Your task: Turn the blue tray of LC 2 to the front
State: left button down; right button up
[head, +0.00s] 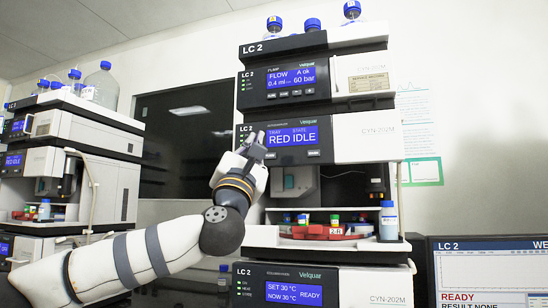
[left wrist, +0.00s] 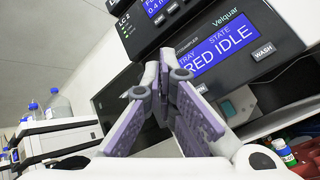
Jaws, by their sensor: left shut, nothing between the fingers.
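LC 2 is the tall white and black instrument stack (head: 370,140). Its autosampler display (head: 292,136) reads tray RED, state IDLE; the same display (left wrist: 222,43) shows in the left wrist view. In the open bay below, a red tray (head: 312,236) faces the front, with capped vials and a tag that seems to read 2 R. I cannot make out a blue tray. My left gripper (head: 257,143) is shut and empty, in front of the panel at the display's left edge; its fingertips (left wrist: 166,58) show close up. Whether they touch the panel is unclear. My right gripper is not in view.
A blue-capped bottle (head: 388,221) stands at the bay's right. A monitor (head: 490,270) headed LC 2 reads READY at the lower right. Another stack (head: 75,155), also showing RED IDLE, stands at the left. A WASH button (left wrist: 263,50) sits below the LC 2 display.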

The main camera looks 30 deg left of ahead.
aim_at(269, 154)
pick_arm(q)
jog(key=shift+w+h, duration=0.1)
jog(key=shift+h, duration=0.2)
jog(key=w+a+b, duration=0.2)
jog(key=w, duration=0.6)
jog(key=shift+w, duration=0.2)
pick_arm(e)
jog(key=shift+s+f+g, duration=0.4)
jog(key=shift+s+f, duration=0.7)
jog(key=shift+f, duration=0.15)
pick_arm(q)
jog(key=shift+w+f, duration=0.1)
jog(key=shift+w, duration=0.35)
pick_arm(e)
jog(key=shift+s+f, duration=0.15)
